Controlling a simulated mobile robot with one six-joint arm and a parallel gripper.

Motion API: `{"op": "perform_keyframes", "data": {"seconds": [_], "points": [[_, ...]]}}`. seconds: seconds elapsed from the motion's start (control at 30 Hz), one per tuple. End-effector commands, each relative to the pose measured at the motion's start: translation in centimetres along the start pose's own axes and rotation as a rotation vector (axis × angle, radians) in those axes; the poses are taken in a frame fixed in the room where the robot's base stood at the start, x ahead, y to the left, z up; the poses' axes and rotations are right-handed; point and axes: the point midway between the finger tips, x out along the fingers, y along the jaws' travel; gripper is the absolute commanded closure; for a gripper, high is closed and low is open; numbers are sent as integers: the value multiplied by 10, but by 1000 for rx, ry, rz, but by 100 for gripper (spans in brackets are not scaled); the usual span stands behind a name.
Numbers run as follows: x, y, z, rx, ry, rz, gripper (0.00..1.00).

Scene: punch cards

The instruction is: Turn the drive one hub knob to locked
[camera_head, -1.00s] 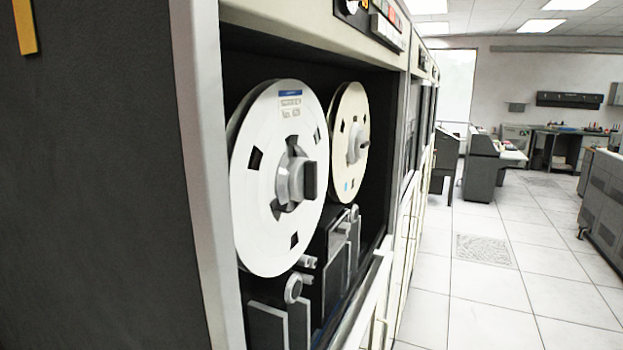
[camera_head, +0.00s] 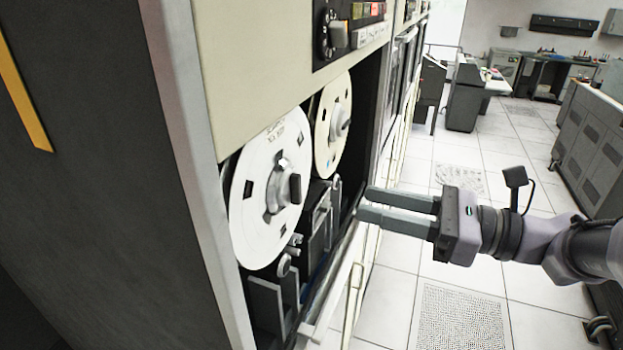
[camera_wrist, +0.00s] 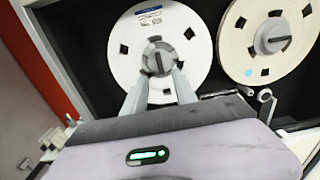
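A white tape reel (camera_head: 262,215) sits in the open drive cabinet, with a grey hub and a dark bar-shaped knob (camera_head: 295,188) at its centre. In the wrist view this reel (camera_wrist: 125,45) has a blue-topped label, and its hub knob (camera_wrist: 157,62) has a bar standing roughly upright. A second, cream reel (camera_head: 333,148) with its own hub knob (camera_head: 340,124) is behind it. My gripper (camera_head: 362,202) is open and empty, to the right of the near reel. In the wrist view the fingers (camera_wrist: 160,90) point at the near hub, apart from each other; contact is not visible.
A control panel (camera_head: 345,35) with a dial and buttons is above the reels. The cabinet's light side frame (camera_head: 190,130) stands at the left. Tape guides (camera_head: 310,215) and rollers lie below the reels. Tiled floor (camera_head: 400,265) is open to the right.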

Motion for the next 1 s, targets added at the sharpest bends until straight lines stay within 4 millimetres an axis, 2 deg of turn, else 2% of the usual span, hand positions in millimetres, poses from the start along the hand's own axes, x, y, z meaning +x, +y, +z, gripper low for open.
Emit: {"op": "perform_keyframes", "data": {"seconds": [0.03,0.2,0.3,0.4,0.53,0.77,0.8,0.97,1.0], "points": [[16,2,1,-2,1,8,66],[67,2,0,-2,2,7,66],[88,2,0,-1,3,6,66],[100,2,0,-1,2,4,66],[107,1,0,-1,2,2,66],[108,1,0,-1,3,1,66],[108,1,0,-1,3,1,68],[108,1,0,-1,3,1,100],[108,1,0,-1,3,1,100]]}}
